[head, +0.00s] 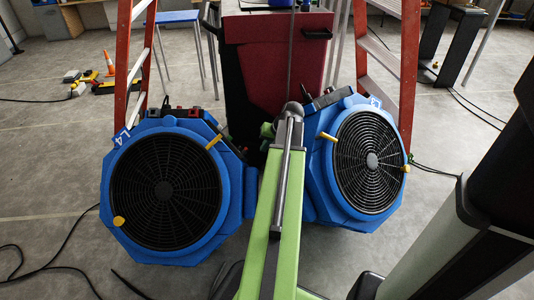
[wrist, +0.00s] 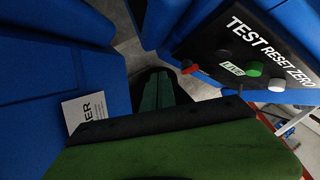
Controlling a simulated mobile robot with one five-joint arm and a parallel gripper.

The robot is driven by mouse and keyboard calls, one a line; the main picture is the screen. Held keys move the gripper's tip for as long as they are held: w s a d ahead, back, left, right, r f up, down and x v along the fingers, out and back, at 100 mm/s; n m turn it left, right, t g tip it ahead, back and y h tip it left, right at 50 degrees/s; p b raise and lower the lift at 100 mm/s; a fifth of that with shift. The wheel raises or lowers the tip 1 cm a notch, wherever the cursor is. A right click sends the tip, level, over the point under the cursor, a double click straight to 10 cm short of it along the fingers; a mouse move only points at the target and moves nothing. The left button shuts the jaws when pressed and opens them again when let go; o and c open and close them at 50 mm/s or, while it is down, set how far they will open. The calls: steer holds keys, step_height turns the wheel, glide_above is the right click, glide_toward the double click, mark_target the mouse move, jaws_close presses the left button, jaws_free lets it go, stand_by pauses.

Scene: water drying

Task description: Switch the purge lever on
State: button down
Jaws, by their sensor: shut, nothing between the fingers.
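In the wrist view, a dark control panel (wrist: 235,50) on a blue body carries a small red lever (wrist: 190,67), a green knob (wrist: 254,69), a pale knob (wrist: 277,84) and a dark knob. Its labels read TEST, RESET, ZERO and LIVE. No label reading purge is legible, so I cannot tell which control is the purge lever. My gripper (wrist: 157,78) is shut and empty, to the left of the red lever and apart from it in the picture. In the head view, my arm reaches between two blue fans, and its end is mostly hidden.
The left fan (head: 165,250) and right fan (head: 330,212) stand close on both sides of my arm. A red and black cabinet (head: 270,65) and orange ladders (head: 410,60) stand behind. Black cables (head: 60,265) lie on the floor. A labelled blue surface (wrist: 60,75) is close at left.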

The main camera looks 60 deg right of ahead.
steer(key=w, duration=0.1)
steer(key=w+f, duration=0.1)
steer(key=w, duration=0.1)
steer(key=w+a, duration=0.1)
steer(key=w, duration=0.1)
steer(key=shift+f, duration=0.25)
